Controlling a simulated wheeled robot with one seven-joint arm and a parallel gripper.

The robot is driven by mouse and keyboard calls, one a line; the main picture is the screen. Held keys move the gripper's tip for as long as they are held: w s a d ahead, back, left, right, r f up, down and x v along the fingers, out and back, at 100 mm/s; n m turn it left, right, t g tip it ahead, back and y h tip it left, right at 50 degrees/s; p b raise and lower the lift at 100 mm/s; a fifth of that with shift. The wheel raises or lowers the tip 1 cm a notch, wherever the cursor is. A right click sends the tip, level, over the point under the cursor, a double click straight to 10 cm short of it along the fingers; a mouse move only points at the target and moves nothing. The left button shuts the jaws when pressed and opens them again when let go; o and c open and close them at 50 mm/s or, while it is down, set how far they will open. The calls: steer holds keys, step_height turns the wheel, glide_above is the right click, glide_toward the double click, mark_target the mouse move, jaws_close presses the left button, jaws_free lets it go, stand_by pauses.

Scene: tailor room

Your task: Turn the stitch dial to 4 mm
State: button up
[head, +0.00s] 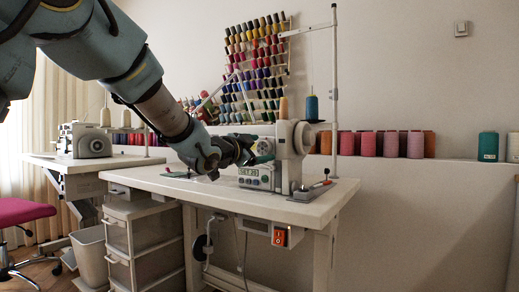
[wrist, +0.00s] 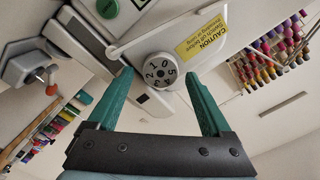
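The stitch dial (wrist: 158,72) is a round grey-white knob with dark digits on the sewing machine. In the wrist view I can read 2, 1, 0 and 5 on its face; the selected value is not clear. My gripper (wrist: 159,75) is open, with one green finger on each side of the dial in the picture. I cannot tell whether the fingertips reach or touch it. In the head view my gripper (head: 262,150) is close in front of the white sewing machine (head: 291,142), and I cannot make out the dial there.
A yellow caution label (wrist: 201,37) is beside the dial. The machine stands on a white table (head: 315,208). A thread rack (head: 257,60) hangs on the wall behind. A thread stand pole (head: 335,90) rises at the right.

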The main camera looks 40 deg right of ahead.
steer(key=p+v, duration=0.1)
steer(key=v, duration=0.9)
steer(key=shift+a, duration=0.4)
steer(key=w+a+f+n+t+y, duration=0.2)
steer(key=w+a+f+n+y, duration=0.45)
steer(key=a, duration=0.45)
steer(key=w+a+f+n+t+y, duration=0.3)
steer(key=w+a+f+n+y, duration=0.15)
steer(key=w+a+f, duration=0.5)
steer(key=s+a+f+n+g+y, duration=0.2)
steer(key=a+f+n, duration=0.15)
steer(key=a, duration=0.45)
steer(key=s+a+f+n+g+y, duration=0.1)
steer(key=s+a+f+n+y, duration=0.15)
steer(key=a+f, duration=0.45)
steer(key=s+a+f+n+g+y, duration=0.1)
steer(key=s+a+f+n+g, duration=0.15)
steer(key=s+a, duration=0.3)
steer(key=s+a+f+n+g+y, duration=0.1)
steer(key=s+a+n+g, duration=0.15)
steer(key=s+a, duration=0.35)
step_height(320, 180, up, 35)
steer(key=p, duration=3.5)
steer(key=shift+w+a+f+n, duration=0.2)
steer(key=shift+w+a+n, duration=0.15)
steer(key=shift+n, duration=0.05)
